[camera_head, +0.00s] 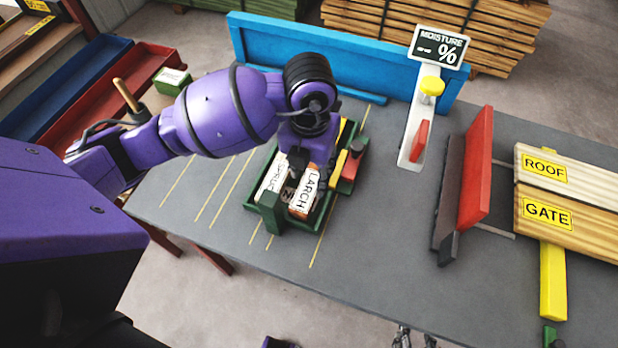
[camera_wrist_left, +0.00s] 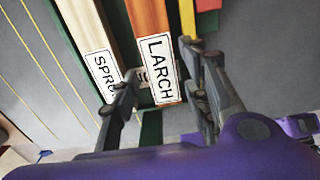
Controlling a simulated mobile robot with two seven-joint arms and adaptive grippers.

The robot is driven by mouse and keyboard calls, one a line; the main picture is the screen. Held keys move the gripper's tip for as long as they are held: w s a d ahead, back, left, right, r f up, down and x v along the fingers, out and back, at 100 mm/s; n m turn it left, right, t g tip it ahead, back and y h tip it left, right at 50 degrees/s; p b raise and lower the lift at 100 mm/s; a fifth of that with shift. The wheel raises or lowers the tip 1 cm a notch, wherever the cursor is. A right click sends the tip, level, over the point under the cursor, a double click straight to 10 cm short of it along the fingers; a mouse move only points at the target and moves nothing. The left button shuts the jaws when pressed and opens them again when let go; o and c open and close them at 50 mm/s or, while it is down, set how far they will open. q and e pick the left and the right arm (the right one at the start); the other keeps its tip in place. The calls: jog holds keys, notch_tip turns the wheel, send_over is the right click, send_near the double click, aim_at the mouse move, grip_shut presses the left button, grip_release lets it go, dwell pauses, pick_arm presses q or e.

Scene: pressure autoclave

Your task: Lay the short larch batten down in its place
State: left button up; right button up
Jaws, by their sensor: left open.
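The short larch batten (camera_head: 306,192), reddish-brown with a white LARCH label, lies in a green tray (camera_head: 250,203) beside the paler spruce batten (camera_head: 273,178). My left gripper (camera_head: 304,172) is over the tray, reaching down at the larch batten. In the left wrist view the open fingers (camera_wrist_left: 160,95) stand either side of the labelled end of the larch batten (camera_wrist_left: 150,22), with the spruce batten (camera_wrist_left: 87,28) to its left. Whether a finger touches the wood is unclear. Grey fingers of what looks like my right gripper (camera_head: 414,338) show at the bottom edge, mostly cut off.
A moisture meter stand (camera_head: 421,125) is behind and right of the tray. A red upright plate (camera_head: 477,170) and ROOF and GATE boards (camera_head: 570,190) are at the right. A blue rail (camera_head: 330,52) runs along the back. The grey table (camera_head: 375,240) is clear in the middle.

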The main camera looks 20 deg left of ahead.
pick_arm(q)
notch_tip(320, 180, up, 8)
